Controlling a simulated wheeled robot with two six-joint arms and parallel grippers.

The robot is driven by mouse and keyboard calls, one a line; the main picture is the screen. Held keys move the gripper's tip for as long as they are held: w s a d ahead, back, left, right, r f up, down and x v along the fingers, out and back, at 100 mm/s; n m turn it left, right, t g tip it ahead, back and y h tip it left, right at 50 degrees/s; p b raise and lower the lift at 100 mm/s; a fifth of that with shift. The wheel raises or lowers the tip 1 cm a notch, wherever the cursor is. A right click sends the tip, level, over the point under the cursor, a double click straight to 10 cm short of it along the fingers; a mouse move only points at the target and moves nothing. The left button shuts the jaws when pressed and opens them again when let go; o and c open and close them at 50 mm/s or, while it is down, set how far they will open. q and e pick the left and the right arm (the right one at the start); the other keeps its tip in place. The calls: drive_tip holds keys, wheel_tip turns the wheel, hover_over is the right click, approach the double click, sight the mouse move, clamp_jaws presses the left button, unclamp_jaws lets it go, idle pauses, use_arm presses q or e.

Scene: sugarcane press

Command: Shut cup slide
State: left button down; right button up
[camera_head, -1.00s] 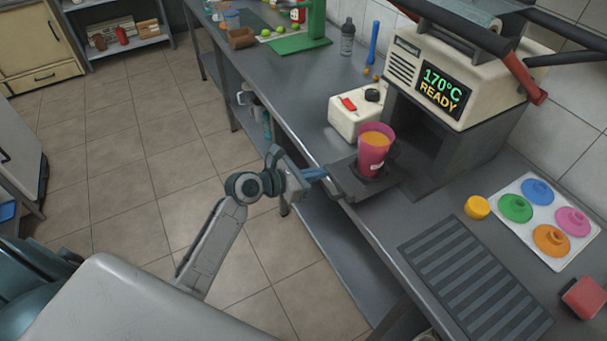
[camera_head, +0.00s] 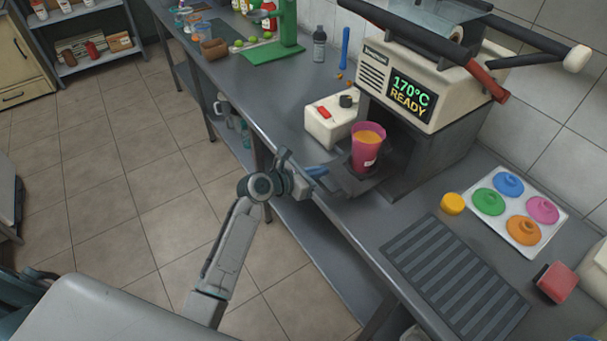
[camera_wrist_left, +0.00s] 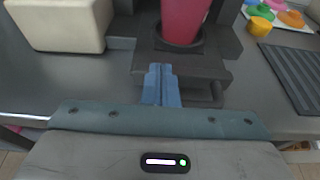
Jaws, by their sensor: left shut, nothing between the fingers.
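The cup slide (camera_head: 350,183) is a dark tray at the front of the sealing machine (camera_head: 425,130). A pink cup (camera_head: 367,154) with orange juice stands upright in it, near the mouth of the machine's opening. My left gripper (camera_head: 318,171) is shut and empty at the slide's front end. In the left wrist view its blue fingers (camera_wrist_left: 161,86) are together against or just before the front of the slide (camera_wrist_left: 190,70); I cannot tell if they touch. The cup's lower part (camera_wrist_left: 184,22) shows above them. My right gripper is not in view.
A white box with a red switch (camera_head: 330,121) stands left of the slide. A ribbed dark mat (camera_head: 455,275), a yellow cap (camera_head: 453,204) and a tray of coloured lids (camera_head: 480,226) lie to the right. The machine's red-gripped lever (camera_head: 475,75) hangs above.

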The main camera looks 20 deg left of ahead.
sight(354, 154)
use_arm(q)
drive_tip(key=w+d, duration=0.2)
drive_tip(key=w, duration=0.1)
drive_tip(key=w+d+p, duration=0.1)
drive_tip(key=w+d, duration=0.4)
drive_tip(key=w, duration=0.1)
drive_tip(key=shift+w+d, duration=0.25)
drive_tip(key=shift+w, duration=0.05)
drive_tip(key=shift+w+d, duration=0.4)
drive_tip(key=shift+w, duration=0.15)
